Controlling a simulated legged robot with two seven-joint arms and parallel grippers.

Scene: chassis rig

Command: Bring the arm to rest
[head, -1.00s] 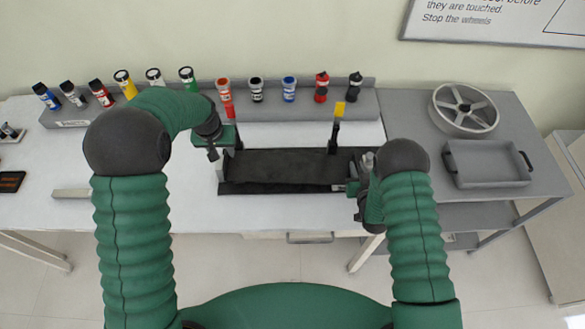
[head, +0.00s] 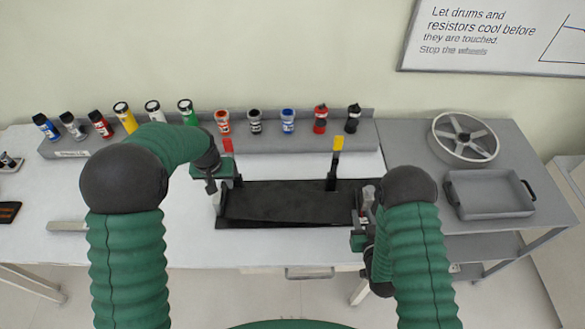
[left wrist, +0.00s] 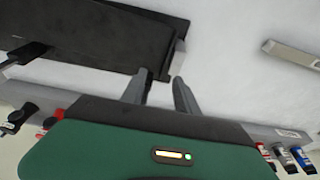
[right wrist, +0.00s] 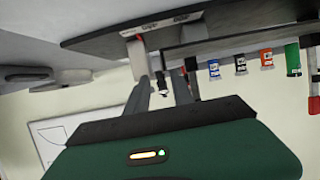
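A dark chassis tray (head: 290,205) lies on the white bench, with a red-tipped lever (head: 228,146) at its left end and a yellow-tipped lever (head: 337,145) at its right. My left gripper (head: 212,186) is over the tray's left end; in the left wrist view its fingers (left wrist: 161,77) are apart with nothing between them, close to the tray's pale end. My right gripper (head: 364,215) is beside the tray's right end; in the right wrist view its fingers (right wrist: 164,77) are apart. A small dark knob shows between or behind them; contact cannot be told.
Several coloured bottles stand in a grey rack (head: 75,147) along the wall. At right, a grey table carries a spoked wheel (head: 465,138) and an empty grey tray (head: 490,195). A grey bar (head: 67,226) lies at left.

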